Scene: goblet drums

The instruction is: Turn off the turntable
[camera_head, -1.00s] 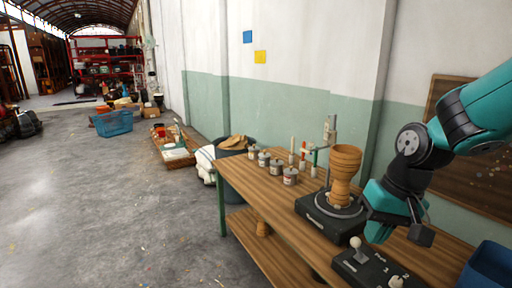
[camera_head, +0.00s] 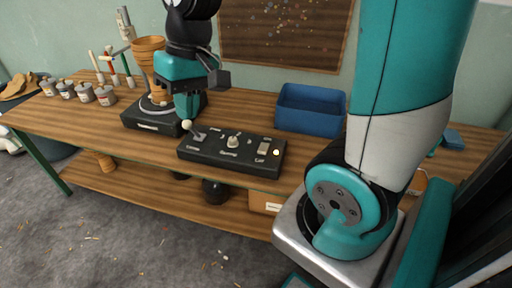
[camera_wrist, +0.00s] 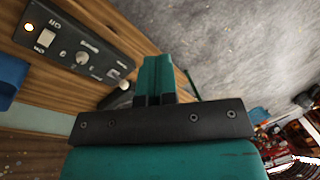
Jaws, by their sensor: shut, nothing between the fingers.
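The turntable (camera_head: 135,119) is a black box with a round disc, and a wooden goblet drum (camera_head: 148,62) stands upright on it. A black control box (camera_head: 232,152) lies to its right on the bench. It has a white ball-knobbed lever (camera_head: 187,125) at left, a speed knob (camera_head: 233,141) in the middle and a pale rocker switch (camera_head: 265,146) beside a lit lamp (camera_head: 276,152). The rocker switch also shows in the wrist view (camera_wrist: 46,38). My gripper (camera_head: 187,117) is shut and empty, its fingertips close to the lever knob; contact cannot be told. My gripper also shows in the wrist view (camera_wrist: 154,62).
The wooden bench (camera_head: 85,125) also holds several small tins (camera_head: 84,92) and upright tools at left. A blue bin (camera_head: 310,112) stands behind the control box at right. Bench wood in front of the turntable is clear. A board (camera_head: 285,30) hangs behind.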

